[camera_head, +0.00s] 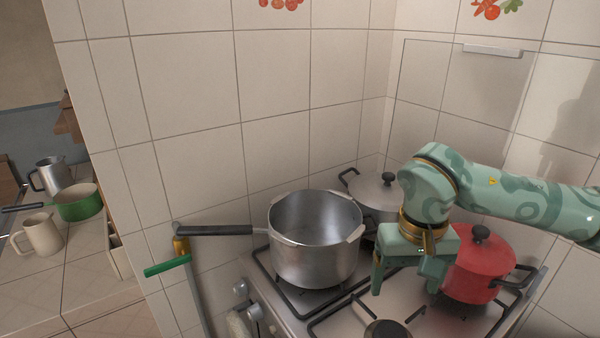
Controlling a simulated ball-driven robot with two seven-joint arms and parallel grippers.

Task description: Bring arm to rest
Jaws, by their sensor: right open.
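My right arm comes in from the right edge, patterned in green. My right gripper (408,283) points down over the stove, its two fingers apart with nothing seen between them. It is in front of the red pot (473,268) and to the right of the open silver pot (313,255). My left gripper does not show.
The silver pot's long dark handle (213,230) reaches left past the stove (350,315). A lidded grey pot (375,194) stands behind, near the tiled corner. A green pan (80,203), a beige mug (40,236) and a metal jug (52,174) stand on the left counter.

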